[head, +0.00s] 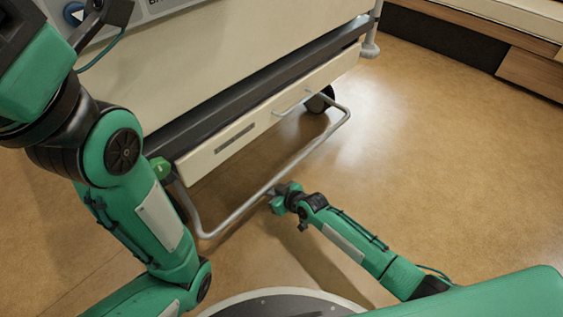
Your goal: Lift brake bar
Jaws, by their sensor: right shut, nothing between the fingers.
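The brake bar (238,213) is a grey metal tube bent in a long U at the low end of the bed. It runs from the lower left up to the right, close above the floor. My right gripper (276,195) is at the bar, near its middle, and is shut with nothing held. I cannot tell whether it touches the bar or is just under or beside it. My left arm fills the left side of the picture, and its gripper is out of the frame.
The bed's cream end panel (240,50) and lower rail (250,125) stand behind the bar. A dark caster wheel (320,99) is by the bar's right end. The wooden floor (430,160) to the right is clear. A low cabinet (530,72) stands at the upper right.

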